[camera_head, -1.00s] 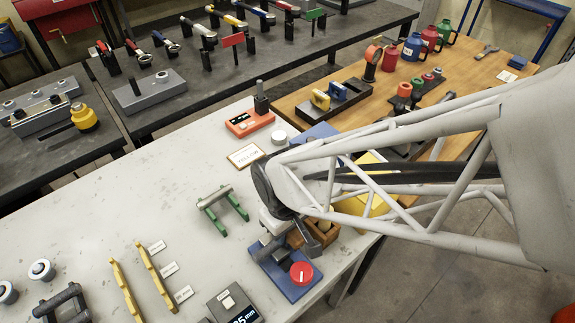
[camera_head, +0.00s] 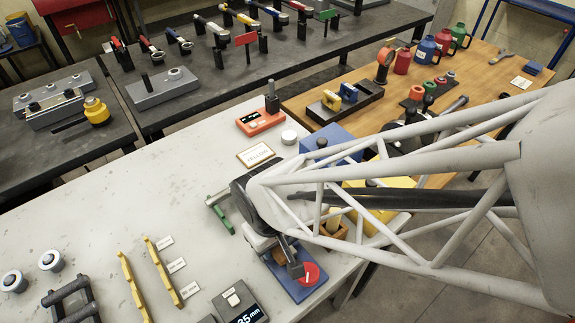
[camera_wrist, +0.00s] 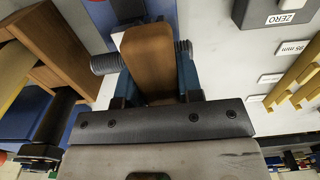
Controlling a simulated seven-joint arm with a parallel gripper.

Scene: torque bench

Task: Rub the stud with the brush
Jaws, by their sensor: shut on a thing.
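My gripper (camera_wrist: 152,75) is shut on the brush (camera_wrist: 148,58), a brown wooden block held between its blue-sided fingers in the wrist view. The stud (camera_wrist: 106,64), grey and threaded, shows on both sides of the brush, which covers its middle. Bristles are hidden, so I cannot tell whether they touch the thread. In the head view my gripper (camera_head: 292,264) is over the blue base (camera_head: 300,290) of the stud fixture. The fixture's red disc (camera_head: 311,275) is partly covered by my gripper. The stud is hidden there.
A wooden box (camera_head: 338,228) stands close behind my gripper, and shows at left in the wrist view (camera_wrist: 66,50).

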